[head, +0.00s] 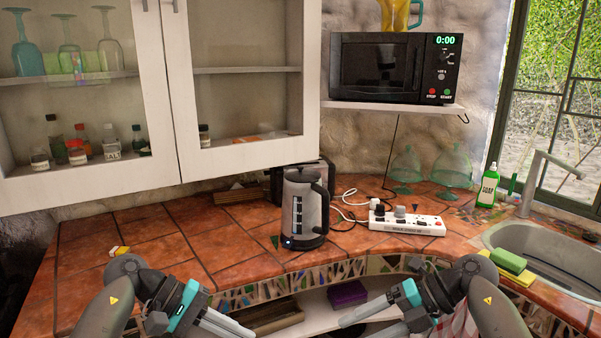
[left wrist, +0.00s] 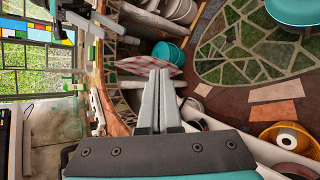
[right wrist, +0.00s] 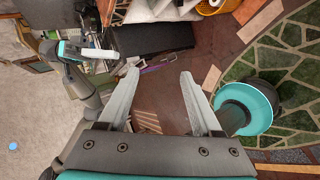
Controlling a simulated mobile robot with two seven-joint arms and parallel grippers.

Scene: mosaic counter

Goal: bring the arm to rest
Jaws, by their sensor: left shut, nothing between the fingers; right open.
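My left gripper (head: 228,327) is in front of the counter's edge at the lower left of the head view. In the left wrist view its two fingers (left wrist: 160,76) lie together with nothing between them. My right gripper (head: 362,319) is in front of the counter at the lower right of the head view. In the right wrist view its fingers (right wrist: 160,76) are spread apart and empty. Neither gripper touches anything that I can see. Both arms are bent, with the grippers pointing inward toward each other.
A tiled counter (head: 215,245) runs behind my grippers, with a kettle (head: 305,215), a power strip (head: 407,222) and a sink (head: 560,265) holding sponges at its edge. Open shelves with a purple box (head: 347,293) sit below. A microwave (head: 395,68) is on a wall shelf.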

